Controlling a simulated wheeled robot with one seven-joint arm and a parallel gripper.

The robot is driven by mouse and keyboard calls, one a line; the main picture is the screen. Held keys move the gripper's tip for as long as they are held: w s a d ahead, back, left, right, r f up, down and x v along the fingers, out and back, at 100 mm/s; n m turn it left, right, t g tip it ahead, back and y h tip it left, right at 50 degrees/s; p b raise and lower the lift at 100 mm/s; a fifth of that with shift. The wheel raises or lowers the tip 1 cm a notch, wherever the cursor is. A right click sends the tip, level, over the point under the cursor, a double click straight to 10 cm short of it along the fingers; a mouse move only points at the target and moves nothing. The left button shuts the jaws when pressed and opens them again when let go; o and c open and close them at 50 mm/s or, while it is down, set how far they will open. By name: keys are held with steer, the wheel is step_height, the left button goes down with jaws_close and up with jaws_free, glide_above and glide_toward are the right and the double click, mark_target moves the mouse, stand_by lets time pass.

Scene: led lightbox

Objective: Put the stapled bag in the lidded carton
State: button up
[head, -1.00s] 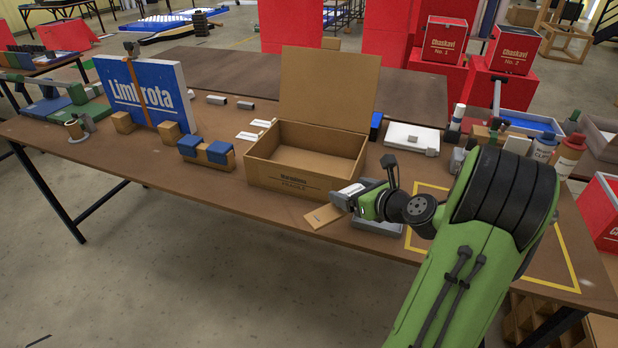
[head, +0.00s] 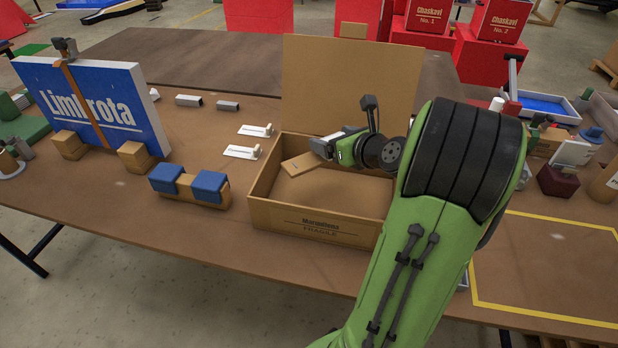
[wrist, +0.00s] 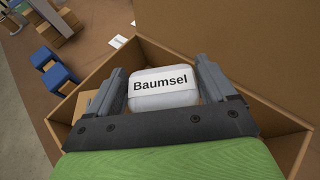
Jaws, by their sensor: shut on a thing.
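The lidded carton (head: 275,215) is a brown box marked FRAGILE, with its lid (head: 345,85) standing open at the back. My gripper (head: 322,147) is over the carton's opening, shut on the stapled bag. In the wrist view, the bag (wrist: 163,100) shows as a white rounded body labelled "Baumsel" between the two fingers. In the head view, a flat tan piece (head: 302,166) shows at the fingertips, against the carton's interior. I cannot tell whether the bag touches the carton floor. The staple is not clear, and my arm hides the carton's right end.
Left of the carton are a tan block with blue pads (head: 190,185) and a blue Limbrota board (head: 85,105) on wooden feet. Two white plates (head: 241,151) lie close to the carton's left side. A yellow-outlined area (head: 555,265) at right is mostly clear.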

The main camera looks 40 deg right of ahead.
steer(key=shift+w+f, duration=0.1)
steer(key=shift+f, duration=0.05)
steer(key=f+b, duration=0.1)
steer(key=f, duration=0.2)
steer(key=f+b, duration=0.2)
steer(key=f, duration=0.1)
steer(key=f+b, duration=0.2)
steer(key=f, duration=0.1)
steer(key=shift+s+f, duration=0.15)
steer(key=shift+s, duration=0.25)
steer(key=shift+f+b, duration=0.4)
steer(key=shift+f, duration=0.1)
steer(key=o, duration=1.2)
steer(key=shift+f, duration=0.1)
steer(key=shift+c, duration=0.2)
steer(key=shift+r, duration=0.2)
steer(key=p+v, duration=0.2)
steer(key=v, duration=0.6)
steer(key=shift+w+r, duration=0.15)
steer(key=shift+r, duration=0.2)
